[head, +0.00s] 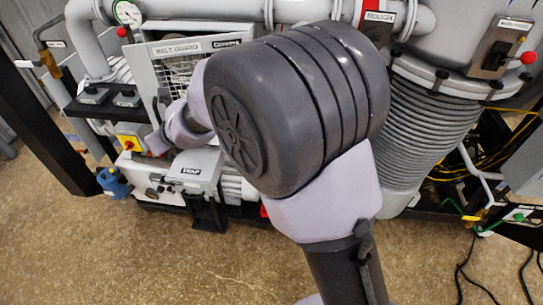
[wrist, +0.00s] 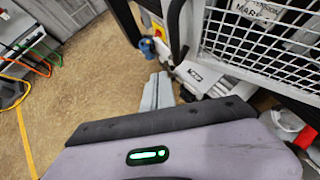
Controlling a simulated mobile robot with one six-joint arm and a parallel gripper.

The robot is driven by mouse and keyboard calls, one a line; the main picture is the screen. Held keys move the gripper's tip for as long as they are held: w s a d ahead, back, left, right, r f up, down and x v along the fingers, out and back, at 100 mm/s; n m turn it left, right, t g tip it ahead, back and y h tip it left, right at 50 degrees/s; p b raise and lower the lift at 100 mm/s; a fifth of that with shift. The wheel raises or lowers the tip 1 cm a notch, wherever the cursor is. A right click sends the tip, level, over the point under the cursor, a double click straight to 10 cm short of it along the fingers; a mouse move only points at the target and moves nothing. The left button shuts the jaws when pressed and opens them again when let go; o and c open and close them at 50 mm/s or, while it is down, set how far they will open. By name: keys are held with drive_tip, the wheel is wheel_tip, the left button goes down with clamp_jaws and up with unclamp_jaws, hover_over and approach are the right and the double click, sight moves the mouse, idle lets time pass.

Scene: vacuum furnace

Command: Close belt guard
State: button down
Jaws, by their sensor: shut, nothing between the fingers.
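The belt guard (head: 183,68) is a light grey frame with white wire mesh, under a "BELT GUARD" label in the upper left of the head view. In the wrist view its mesh panel (wrist: 262,50) fills the upper right, with a dark upright bar (wrist: 175,28) along its left side. My gripper (head: 157,143) is below and left of the guard, partly hidden by my arm. In the wrist view my gripper's fingers (wrist: 158,90) are together and empty, left of the guard's lower edge. My arm covers part of the guard; its exact opening angle cannot be told.
A grey "TRAP" box (head: 195,172) sits below the guard. A yellow switch box with a red knob (head: 129,143) is close left of my gripper. A large ribbed bellows (head: 425,130) stands right. Open floor (head: 120,245) lies in front.

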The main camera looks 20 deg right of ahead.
sight(161, 112)
drive_tip(key=shift+m+t+h, duration=0.5)
drive_tip(key=shift+m+h, duration=0.2)
drive_tip(key=shift+m, duration=0.2)
drive_tip(key=w+p, duration=0.1)
drive_tip(key=w, duration=0.1)
drive_tip(key=w+r, duration=0.1)
drive_tip(key=w, duration=0.1)
drive_tip(key=shift+w+d+r+p, duration=0.1)
drive_tip(key=shift+w+p, duration=0.25)
drive_tip(key=shift+p, duration=0.05)
drive_tip(key=w+m+p, duration=0.1)
drive_tip(key=w, duration=0.1)
drive_tip(key=w+m+h+p, duration=0.1)
drive_tip(key=w+p, duration=0.1)
drive_tip(key=w+h+p, duration=0.1)
drive_tip(key=w, duration=0.1)
drive_tip(key=shift+a+m+t, duration=0.2)
drive_tip(key=shift+m+t, duration=0.2)
drive_tip(key=shift+w+f, duration=0.3)
